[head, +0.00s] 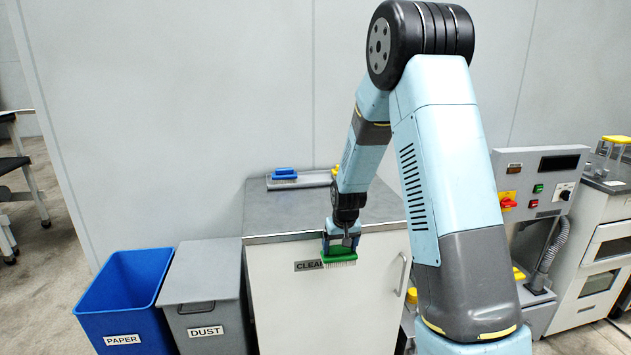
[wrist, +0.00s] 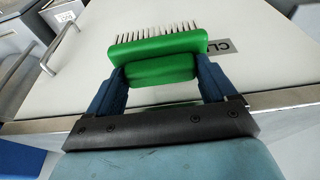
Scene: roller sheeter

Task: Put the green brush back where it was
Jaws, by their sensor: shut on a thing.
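The green brush (head: 338,254) is held in my gripper (head: 342,241), bristles down, in front of the white cabinet door (head: 300,310). In the wrist view the green brush (wrist: 158,44) shows with its block between the two dark blue fingers of my gripper (wrist: 160,72), which are shut on it. On the grey cabinet top (head: 275,212) a grey tray (head: 314,180) lies near the wall. A blue brush (head: 285,174) lies at its left part. A bit of yellow (head: 336,170) shows at its right, mostly hidden by my arm.
A blue paper bin (head: 122,290) and a grey dust bin (head: 204,290) stand left of the cabinet. The door has a handle (head: 403,273) on its right. A grey control panel machine (head: 540,185) stands to the right. The front of the cabinet top is clear.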

